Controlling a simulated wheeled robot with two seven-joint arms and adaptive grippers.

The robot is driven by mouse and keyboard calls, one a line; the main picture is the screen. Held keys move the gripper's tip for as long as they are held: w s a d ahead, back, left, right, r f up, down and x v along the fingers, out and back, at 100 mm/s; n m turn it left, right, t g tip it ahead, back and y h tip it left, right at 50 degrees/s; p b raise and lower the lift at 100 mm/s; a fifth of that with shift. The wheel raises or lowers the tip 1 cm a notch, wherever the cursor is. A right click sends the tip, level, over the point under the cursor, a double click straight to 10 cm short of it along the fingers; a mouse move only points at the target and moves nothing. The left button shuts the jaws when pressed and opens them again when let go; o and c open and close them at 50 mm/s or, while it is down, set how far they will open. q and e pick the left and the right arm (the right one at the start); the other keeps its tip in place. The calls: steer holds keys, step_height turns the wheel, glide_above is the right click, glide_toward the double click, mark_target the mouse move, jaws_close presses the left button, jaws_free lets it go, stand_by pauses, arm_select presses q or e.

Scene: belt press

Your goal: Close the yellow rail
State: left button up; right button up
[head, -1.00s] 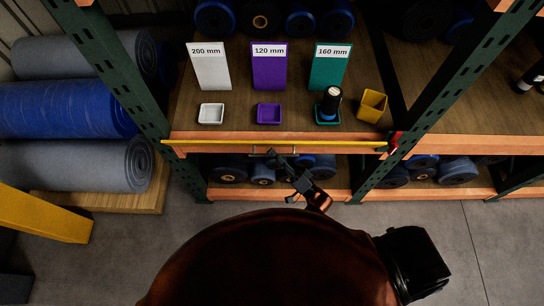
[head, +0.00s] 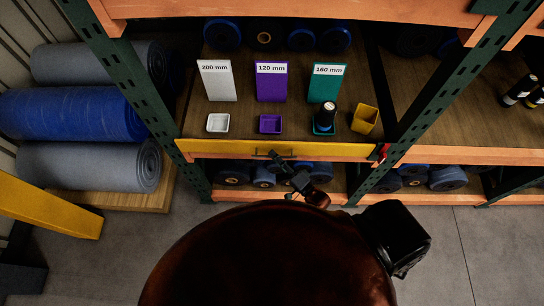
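The yellow rail (head: 220,148) runs along the front edge of the middle shelf, between the two green uprights. Its broad yellow face shows. A small dark handle (head: 262,153) sits on its front, left of centre. A red piece (head: 379,152) is at its right end, by the right upright. My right gripper (head: 275,158) is at the handle, in front of the rail. Its fingers are small and dark and overlap the handle, so I cannot tell whether they are closed around it. My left gripper is not in view.
On the shelf behind the rail are a white tray (head: 218,123), a purple tray (head: 270,125), a dark roller (head: 326,115) in a green tray and a yellow bin (head: 365,118). Rolled belts (head: 68,114) lie at left. Dark rolls (head: 448,178) fill the lower shelf.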

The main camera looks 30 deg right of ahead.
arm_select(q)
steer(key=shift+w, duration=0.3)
arm_select(e)
steer(key=o, duration=0.3)
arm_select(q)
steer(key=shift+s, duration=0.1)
arm_select(e)
steer(key=shift+o, duration=0.2)
steer(key=shift+a, duration=0.1)
steer(key=shift+s, duration=0.1)
steer(key=v, duration=1.1)
steer(key=shift+s, duration=0.35)
